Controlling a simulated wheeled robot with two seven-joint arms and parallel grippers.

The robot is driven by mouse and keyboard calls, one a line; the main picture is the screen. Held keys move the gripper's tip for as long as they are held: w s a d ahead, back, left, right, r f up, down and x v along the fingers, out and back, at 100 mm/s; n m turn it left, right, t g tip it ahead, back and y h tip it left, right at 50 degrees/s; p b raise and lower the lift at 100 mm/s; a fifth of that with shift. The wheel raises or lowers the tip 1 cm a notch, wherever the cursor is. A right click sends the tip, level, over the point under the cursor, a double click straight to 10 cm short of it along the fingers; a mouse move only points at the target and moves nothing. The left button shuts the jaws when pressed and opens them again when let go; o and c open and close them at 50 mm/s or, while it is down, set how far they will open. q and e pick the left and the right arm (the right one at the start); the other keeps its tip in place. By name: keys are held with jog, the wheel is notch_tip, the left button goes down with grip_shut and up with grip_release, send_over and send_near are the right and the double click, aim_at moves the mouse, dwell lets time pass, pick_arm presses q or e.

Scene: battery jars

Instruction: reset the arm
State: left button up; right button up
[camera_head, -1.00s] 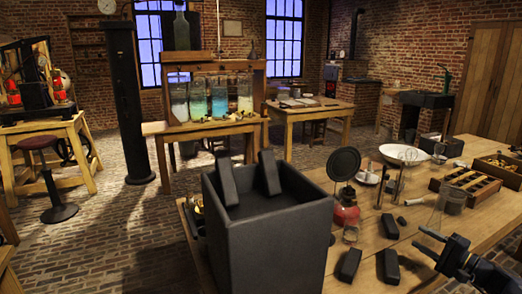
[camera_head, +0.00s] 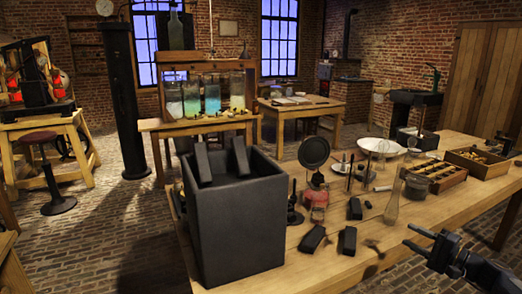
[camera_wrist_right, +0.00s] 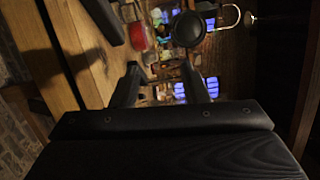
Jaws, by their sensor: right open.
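My right gripper (camera_head: 412,238) is at the lower right of the head view, in front of the table's near edge. Its two dark fingers are apart and nothing is between them. In the right wrist view the open fingers (camera_wrist_right: 161,80) point away from the camera, with no object held. My left gripper is in neither current view.
A wooden table (camera_head: 420,215) bears a large dark box (camera_head: 240,235) with two black blocks leaning at its top.

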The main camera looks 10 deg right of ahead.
jog(key=a+r+n+g+y+p, duration=0.1)
jog(key=a+r+n+g, duration=0.15)
jog(key=a, duration=0.65)
jog(key=a+r+n+g+y+p, duration=0.1)
jog(key=a+r+n+g, duration=0.2)
jog(key=a, duration=0.6)
jog(key=s+a+r+n+g+h+p, duration=0.35)
jog(key=s+a+g, duration=0.25)
jog(key=s+a, duration=0.5)
jog(key=s+a+n+h+p, duration=0.1)
jog(key=s+a+p, duration=0.1)
jog(key=s, duration=0.8)
jog(key=s+a+r+n+t+h+p, duration=0.1)
jog(key=s+a+h+p, duration=0.1)
jog(key=s, duration=0.9)
jog(key=shift+s+a+n+p, duration=0.25)
jog(key=shift+a+n+p, duration=0.15)
jog(key=shift+a, duration=0.3)
jog(key=shift+r+h, duration=0.1)
jog(key=shift+h, duration=0.15)
